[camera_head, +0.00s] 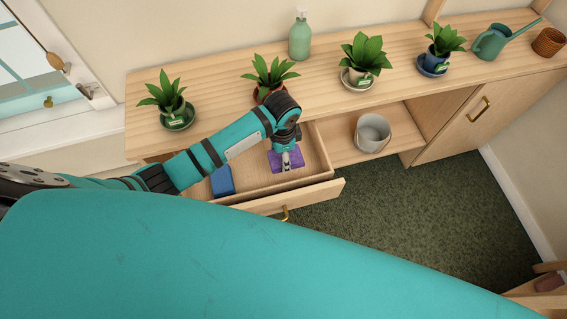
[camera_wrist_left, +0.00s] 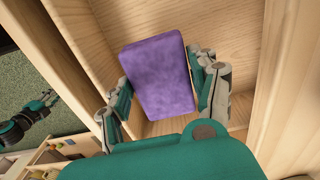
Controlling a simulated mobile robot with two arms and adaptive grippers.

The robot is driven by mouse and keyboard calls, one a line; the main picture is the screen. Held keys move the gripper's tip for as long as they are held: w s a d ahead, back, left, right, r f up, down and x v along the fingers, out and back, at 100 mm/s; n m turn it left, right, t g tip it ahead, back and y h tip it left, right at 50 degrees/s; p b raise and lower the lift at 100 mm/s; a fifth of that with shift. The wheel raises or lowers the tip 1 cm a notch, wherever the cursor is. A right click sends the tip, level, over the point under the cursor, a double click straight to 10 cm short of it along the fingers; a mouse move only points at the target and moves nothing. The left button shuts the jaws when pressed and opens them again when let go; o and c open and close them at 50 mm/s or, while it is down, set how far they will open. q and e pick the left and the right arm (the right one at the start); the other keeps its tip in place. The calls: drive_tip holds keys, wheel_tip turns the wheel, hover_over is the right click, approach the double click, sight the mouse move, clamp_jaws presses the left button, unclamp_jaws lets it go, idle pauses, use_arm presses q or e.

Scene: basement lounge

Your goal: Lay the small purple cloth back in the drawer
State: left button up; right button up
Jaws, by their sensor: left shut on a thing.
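The small purple cloth (camera_head: 278,166) is a folded, flat rectangle. It also shows in the left wrist view (camera_wrist_left: 160,75), between the fingers. My left gripper (camera_head: 287,160) points down over the open drawer (camera_head: 318,193) and is shut on the cloth. The cloth is within the drawer's outline, with wooden walls around it in the wrist view. I cannot tell whether it touches the drawer floor. A blue folded item (camera_head: 222,181) lies in the left part of the drawer. My right gripper (camera_wrist_left: 45,102) shows small at the left of the wrist view; its jaws are unclear.
The wooden cabinet top holds several potted plants (camera_head: 366,58), a green bottle (camera_head: 300,38) and a watering can (camera_head: 492,42). A grey-white pot (camera_head: 373,132) stands in the open compartment right of the drawer. Dark green carpet (camera_head: 430,210) lies clear in front.

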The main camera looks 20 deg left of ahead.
use_arm(q)
drive_tip(key=shift+f, duration=0.95)
wheel_tip(320, 180, down, 3)
drive_tip(key=shift+f, duration=0.2)
drive_tip(key=o, duration=1)
drive_tip(key=shift+w+r, duration=0.1)
drive_tip(key=shift+r, duration=0.15)
wheel_tip(320, 180, up, 10)
drive_tip(key=shift+d+r, duration=0.1)
drive_tip(key=shift+r, duration=0.7)
drive_tip(key=shift+f, duration=0.1)
